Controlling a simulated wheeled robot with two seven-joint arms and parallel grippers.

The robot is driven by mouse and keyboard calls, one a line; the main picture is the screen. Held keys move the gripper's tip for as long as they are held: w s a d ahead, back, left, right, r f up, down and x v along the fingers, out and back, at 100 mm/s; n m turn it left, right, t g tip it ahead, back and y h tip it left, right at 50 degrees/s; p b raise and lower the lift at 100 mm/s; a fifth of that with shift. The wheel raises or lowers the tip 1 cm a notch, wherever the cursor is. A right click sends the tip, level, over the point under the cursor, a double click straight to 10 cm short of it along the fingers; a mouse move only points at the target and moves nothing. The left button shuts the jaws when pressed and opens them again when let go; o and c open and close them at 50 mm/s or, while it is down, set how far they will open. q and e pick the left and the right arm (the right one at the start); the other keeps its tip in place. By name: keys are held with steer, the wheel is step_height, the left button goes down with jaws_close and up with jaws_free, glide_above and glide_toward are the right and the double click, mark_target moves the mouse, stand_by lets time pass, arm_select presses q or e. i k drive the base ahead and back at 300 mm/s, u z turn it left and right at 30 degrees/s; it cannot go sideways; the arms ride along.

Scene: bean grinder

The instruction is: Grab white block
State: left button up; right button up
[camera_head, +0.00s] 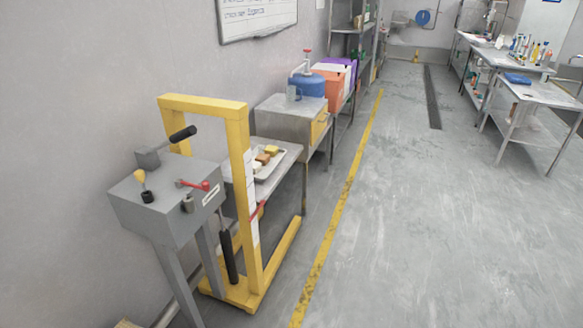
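Several small blocks sit in a shallow light tray (277,163) on a metal table behind the yellow frame. A yellow block (272,149) is at the far end and a brown one (263,157) is in the middle. A pale, whitish block (257,166) lies at the near end, close to the frame's post; it is small, and its exact colour is hard to tell. Neither of my grippers is in view.
A grey machine box (165,205) with levers and a yellow frame (240,165) stand in front of the tray's table. A metal cabinet (285,110) with a blue container (308,90) stands behind. The floor right of the yellow line (345,190) is clear.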

mark_target(257, 166)
steer(key=z, duration=0.95)
steer(key=i, duration=2.6)
steer(key=u, duration=3.05)
